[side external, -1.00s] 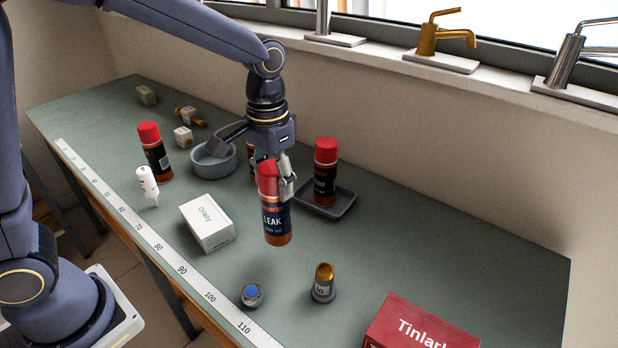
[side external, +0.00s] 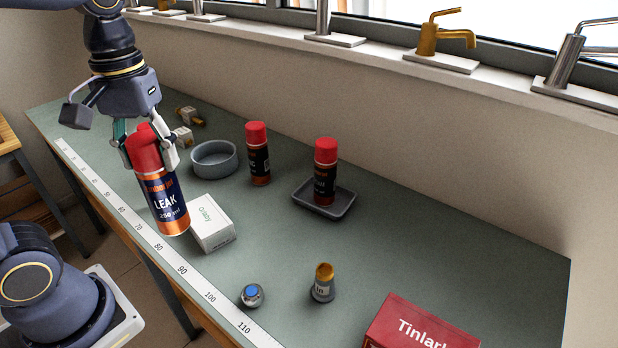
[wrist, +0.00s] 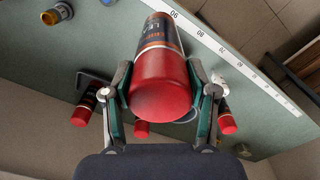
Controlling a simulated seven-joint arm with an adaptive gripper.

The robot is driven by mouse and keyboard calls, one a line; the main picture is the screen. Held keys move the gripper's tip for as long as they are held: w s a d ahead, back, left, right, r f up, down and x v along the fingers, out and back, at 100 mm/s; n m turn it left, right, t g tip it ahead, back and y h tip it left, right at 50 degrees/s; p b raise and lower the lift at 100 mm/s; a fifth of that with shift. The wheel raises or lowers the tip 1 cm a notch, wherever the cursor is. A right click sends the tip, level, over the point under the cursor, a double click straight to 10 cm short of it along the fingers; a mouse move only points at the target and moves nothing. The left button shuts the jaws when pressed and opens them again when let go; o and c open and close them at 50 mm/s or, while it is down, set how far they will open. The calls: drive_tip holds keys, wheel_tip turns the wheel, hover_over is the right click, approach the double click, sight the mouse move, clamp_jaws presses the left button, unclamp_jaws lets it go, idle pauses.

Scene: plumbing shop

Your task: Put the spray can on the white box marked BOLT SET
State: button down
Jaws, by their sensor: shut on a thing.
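My gripper (side external: 149,152) is shut on a spray can (side external: 165,197) with a red cap, dark blue and orange body and the word LEAK. The can hangs slightly tilted above the bench's front edge. In the wrist view the can (wrist: 162,75) sits between both fingers, cap toward the camera. A white box (side external: 212,232) lies on the bench just right of the can's lower end in the side view, partly hidden by it. Its visible green print looks like a brand name; I cannot read BOLT SET on it.
Two other red-capped cans stand behind, one on the bench (side external: 257,160), one in a grey tray (side external: 345,205). A third (wrist: 226,117) shows at right in the wrist view. A round grey dish (side external: 229,172), blue-topped fitting (side external: 252,295), brass-topped part (side external: 323,285) and red box (side external: 405,325) stand around.

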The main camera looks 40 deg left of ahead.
drive_tip(key=s+a+r+n, duration=0.2)
drive_tip(key=s+a+n, duration=0.1)
drive_tip(key=a+n, duration=0.15)
drive_tip(key=w+a+f, duration=0.2)
drive_tip(key=w+f, duration=0.4)
drive_tip(key=w+a+f, duration=0.2)
drive_tip(key=w+f, duration=0.4)
drive_tip(key=w, duration=0.1)
drive_tip(key=shift+w+a+f, duration=0.15)
drive_tip(key=shift+a+f, duration=0.15)
drive_tip(key=shift+f, duration=0.15)
drive_tip(key=shift+c, duration=1.6)
unclamp_jaws()
